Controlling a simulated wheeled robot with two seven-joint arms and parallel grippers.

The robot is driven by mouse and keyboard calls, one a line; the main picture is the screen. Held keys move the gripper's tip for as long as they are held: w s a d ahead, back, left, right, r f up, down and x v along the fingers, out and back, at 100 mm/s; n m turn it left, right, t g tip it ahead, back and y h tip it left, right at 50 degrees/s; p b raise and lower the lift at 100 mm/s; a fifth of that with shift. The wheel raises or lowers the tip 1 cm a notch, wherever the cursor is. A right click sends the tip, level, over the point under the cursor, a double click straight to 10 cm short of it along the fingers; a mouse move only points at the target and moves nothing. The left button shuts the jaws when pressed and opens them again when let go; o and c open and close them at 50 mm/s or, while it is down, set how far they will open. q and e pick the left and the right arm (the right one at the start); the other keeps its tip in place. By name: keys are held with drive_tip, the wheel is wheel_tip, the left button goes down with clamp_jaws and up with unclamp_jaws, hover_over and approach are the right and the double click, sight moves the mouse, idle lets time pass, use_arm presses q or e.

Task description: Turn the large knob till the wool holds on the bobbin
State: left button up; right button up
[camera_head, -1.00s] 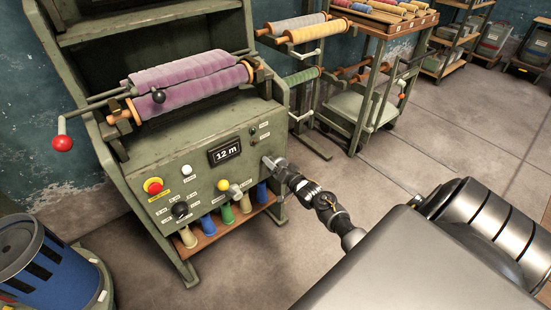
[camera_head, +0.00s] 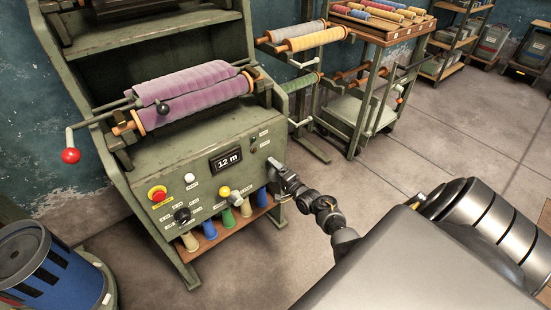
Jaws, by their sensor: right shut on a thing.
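The green winding machine (camera_head: 150,172) stands at the left, with a front panel and a display (camera_head: 226,160) reading 12 m. Two purple wool rolls (camera_head: 195,90) lie across its top on orange-ended bobbins. My right gripper (camera_head: 274,168) reaches in from the right and is shut at the right edge of the panel. What it grips, seemingly the large knob, is hidden behind the jaws. A smaller black dial (camera_head: 182,215) sits free at the panel's lower left. My left gripper is not in view.
The panel also bears a red stop button (camera_head: 157,194), a white button (camera_head: 190,178) and a yellow button (camera_head: 224,191). Several coloured cones (camera_head: 210,229) stand on the shelf below. A blue bin (camera_head: 50,270) is at lower left. Racks (camera_head: 370,100) stand behind; the right floor is open.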

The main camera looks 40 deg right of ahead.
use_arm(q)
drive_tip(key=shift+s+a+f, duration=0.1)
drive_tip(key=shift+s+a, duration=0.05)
use_arm(e)
drive_tip(key=shift+a, duration=0.1)
idle(0.3)
drive_tip(key=o, duration=1)
drive_tip(key=shift+s, duration=0.55)
drive_tip(key=shift+s+p, duration=0.4)
drive_tip(key=shift+s, duration=0.35)
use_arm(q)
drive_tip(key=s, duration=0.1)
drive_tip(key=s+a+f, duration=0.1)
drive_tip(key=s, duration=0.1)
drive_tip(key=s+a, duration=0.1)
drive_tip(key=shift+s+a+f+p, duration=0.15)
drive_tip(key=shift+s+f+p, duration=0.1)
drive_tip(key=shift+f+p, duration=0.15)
use_arm(e)
drive_tip(key=s, duration=0.8)
drive_tip(key=shift+a, duration=0.1)
